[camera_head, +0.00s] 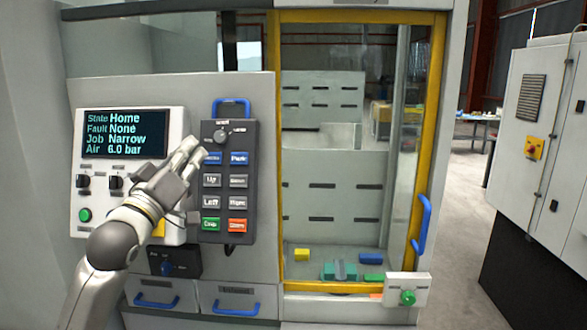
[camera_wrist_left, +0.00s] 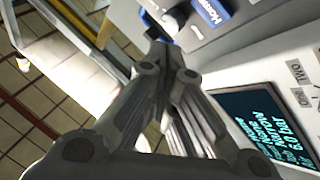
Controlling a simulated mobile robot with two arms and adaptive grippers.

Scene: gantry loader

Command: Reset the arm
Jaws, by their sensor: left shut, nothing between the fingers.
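The grey hand pendant (camera_head: 224,192) hangs on the machine front, with a knob at its top and rows of labelled buttons, including a blue Park button (camera_head: 239,158). The blue button left of Park (camera_head: 212,158) is partly covered by my fingers; the wrist view shows a blue Home button (camera_wrist_left: 211,11). The status screen (camera_head: 125,133) reads State Home, Fault None, Job Narrow, Air 6.0 bar. My left gripper (camera_head: 192,146) is shut and empty, its fingertips by the pendant's upper left edge. I cannot tell whether they touch it. My right gripper is out of view.
The yellow-framed door (camera_head: 432,120) with a blue handle (camera_head: 421,224) stands right of the pendant. Behind it lie a yellow block (camera_head: 302,255) and a blue block (camera_head: 370,258). A green button (camera_head: 407,297) sits below. A grey cabinet (camera_head: 515,160) stands far right, with open floor between.

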